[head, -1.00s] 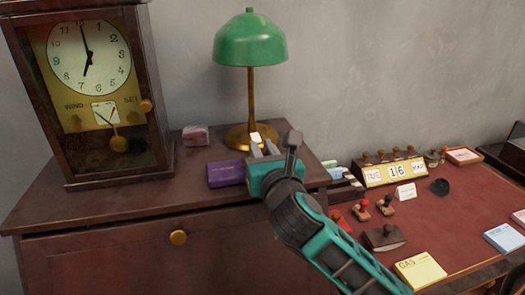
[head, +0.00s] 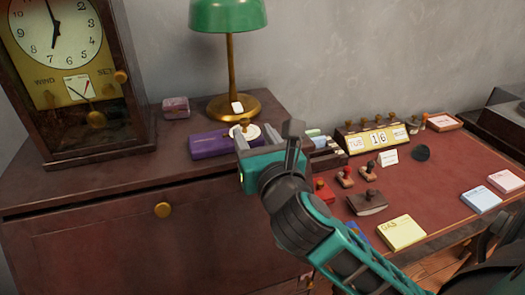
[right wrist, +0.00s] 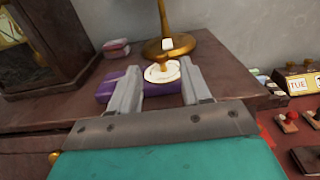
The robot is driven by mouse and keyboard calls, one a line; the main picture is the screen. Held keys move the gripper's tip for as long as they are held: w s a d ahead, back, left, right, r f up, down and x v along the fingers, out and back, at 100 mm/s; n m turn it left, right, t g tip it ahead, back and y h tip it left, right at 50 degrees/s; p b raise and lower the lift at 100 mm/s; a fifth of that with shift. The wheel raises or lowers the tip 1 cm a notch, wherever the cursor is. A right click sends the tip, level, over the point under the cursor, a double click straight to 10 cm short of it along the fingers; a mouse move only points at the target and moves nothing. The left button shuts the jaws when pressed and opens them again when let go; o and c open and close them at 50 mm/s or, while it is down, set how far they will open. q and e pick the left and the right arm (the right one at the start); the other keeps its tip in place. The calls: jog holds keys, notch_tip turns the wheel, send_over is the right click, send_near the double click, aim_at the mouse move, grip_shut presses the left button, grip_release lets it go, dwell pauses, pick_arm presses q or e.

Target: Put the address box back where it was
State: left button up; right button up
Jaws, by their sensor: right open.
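No box is plainly marked as the address box. A small box with tabbed cards (head: 325,148) sits at the dresser's right edge by the desk. A purple box (head: 208,144) lies on the dresser top, and it also shows in the right wrist view (right wrist: 112,86). A small pinkish box (head: 175,107) sits farther back. My right gripper (head: 266,138) is open and empty, in front of the purple box's right end. In the right wrist view its fingers (right wrist: 160,82) frame a round white piece with a brass knob (right wrist: 160,70). My left gripper is not in view.
A green lamp (head: 228,15) stands behind my gripper and a clock (head: 75,75) stands at left. The desk (head: 440,165) at right holds a calendar (head: 378,138), stamps (head: 367,201) and a yellow note pad (head: 401,232). Dresser top is clear at front left.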

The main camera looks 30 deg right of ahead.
jog(key=shift+p+v, duration=1.05)
jog(key=shift+v, duration=1.35)
